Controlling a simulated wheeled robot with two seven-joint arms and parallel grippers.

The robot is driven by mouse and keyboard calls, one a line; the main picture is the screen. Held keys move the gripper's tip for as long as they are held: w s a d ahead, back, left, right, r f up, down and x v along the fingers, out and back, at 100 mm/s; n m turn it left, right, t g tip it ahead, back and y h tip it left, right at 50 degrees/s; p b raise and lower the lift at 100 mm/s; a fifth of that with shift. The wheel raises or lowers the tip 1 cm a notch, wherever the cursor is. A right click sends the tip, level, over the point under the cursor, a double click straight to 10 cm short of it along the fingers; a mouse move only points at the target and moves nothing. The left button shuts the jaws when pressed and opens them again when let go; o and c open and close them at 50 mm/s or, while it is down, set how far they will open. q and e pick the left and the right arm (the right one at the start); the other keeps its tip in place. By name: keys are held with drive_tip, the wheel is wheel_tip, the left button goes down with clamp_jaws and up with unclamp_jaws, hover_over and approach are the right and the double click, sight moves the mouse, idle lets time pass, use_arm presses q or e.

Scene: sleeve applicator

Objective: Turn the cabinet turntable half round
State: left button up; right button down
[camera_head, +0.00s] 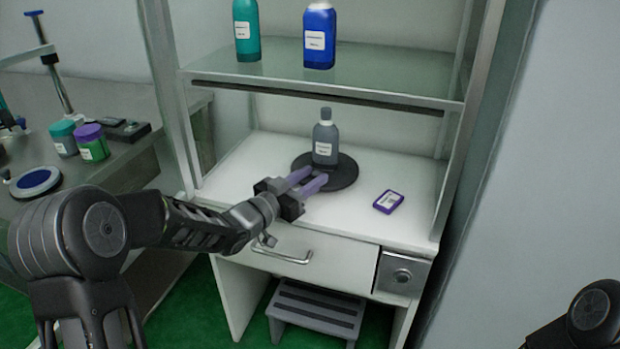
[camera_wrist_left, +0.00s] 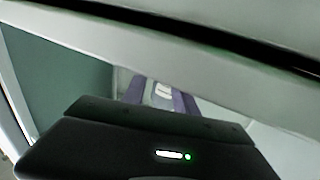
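The turntable (camera_head: 343,178) is a dark round disc on the white lower deck of the cabinet. A grey bottle (camera_head: 325,146) with a white label stands upright on it, toward the back. My left gripper (camera_head: 310,182) reaches in from the left, its purple fingertips over the disc's front left edge, in front of the bottle. The fingers show a gap between them; whether they touch the disc is unclear. In the left wrist view the purple fingers (camera_wrist_left: 160,95) stand apart, with a grey, white-labelled shape beyond. My right gripper is out of view; part of that arm shows at lower right.
A glass shelf (camera_head: 350,80) above the deck holds a teal bottle (camera_head: 246,30) and a blue bottle (camera_head: 319,36). A purple-edged device (camera_head: 388,201) lies right of the turntable. A drawer (camera_head: 300,255) and a step stool (camera_head: 316,308) are below. A side bench (camera_head: 125,165) holds jars.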

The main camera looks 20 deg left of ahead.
use_arm(q)
clamp_jaws()
idle(1.1)
